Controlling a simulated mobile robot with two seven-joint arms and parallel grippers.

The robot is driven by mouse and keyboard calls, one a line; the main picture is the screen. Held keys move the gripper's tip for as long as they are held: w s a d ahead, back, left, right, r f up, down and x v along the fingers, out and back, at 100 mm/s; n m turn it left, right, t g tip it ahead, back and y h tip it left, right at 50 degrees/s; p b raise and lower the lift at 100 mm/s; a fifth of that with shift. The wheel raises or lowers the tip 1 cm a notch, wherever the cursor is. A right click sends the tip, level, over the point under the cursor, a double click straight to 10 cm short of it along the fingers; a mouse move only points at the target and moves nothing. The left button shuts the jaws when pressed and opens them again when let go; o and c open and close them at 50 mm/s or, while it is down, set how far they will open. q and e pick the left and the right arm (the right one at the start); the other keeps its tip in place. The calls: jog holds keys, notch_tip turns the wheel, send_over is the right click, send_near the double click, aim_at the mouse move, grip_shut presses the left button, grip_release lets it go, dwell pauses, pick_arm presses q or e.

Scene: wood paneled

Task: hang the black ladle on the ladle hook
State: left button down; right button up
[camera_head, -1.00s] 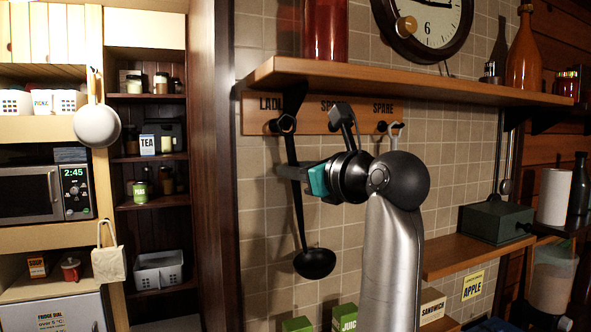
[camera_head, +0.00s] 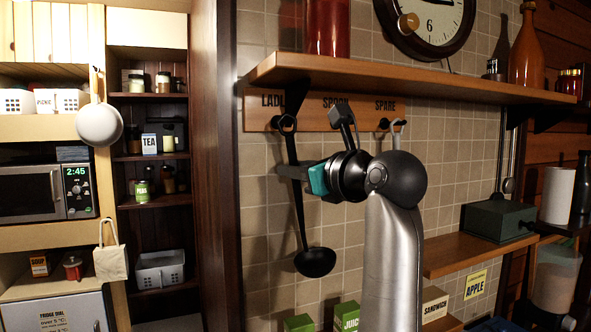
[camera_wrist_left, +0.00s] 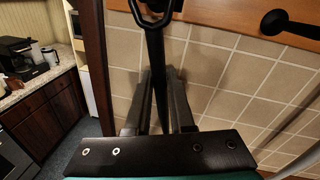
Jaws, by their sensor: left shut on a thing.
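The black ladle (camera_head: 301,222) hangs upright against the tiled wall, bowl (camera_head: 315,262) at the bottom. Its ring is at the hook under the "LADLE" label on the wooden hook board (camera_head: 311,113). In the left wrist view the ladle's handle (camera_wrist_left: 158,70) runs up between the fingers, and its ring overlaps the dark hook; whether the ring is fully around it is hard to tell. My left gripper (camera_head: 291,171) is shut on the handle below the ring; it also shows in the left wrist view (camera_wrist_left: 158,108). My right gripper is out of view.
Another dark utensil (camera_head: 343,117) hangs at the "SPOON" label, partly behind my left arm. A lighter one (camera_head: 397,132) hangs at "SPARE". A wooden shelf (camera_head: 420,80) juts out just above the board. A lower shelf (camera_head: 450,255) is at the right.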

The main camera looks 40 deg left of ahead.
pick_arm(q)
jog(key=shift+f, duration=0.15)
dwell(0.5)
jog(key=c, duration=0.7)
grip_release()
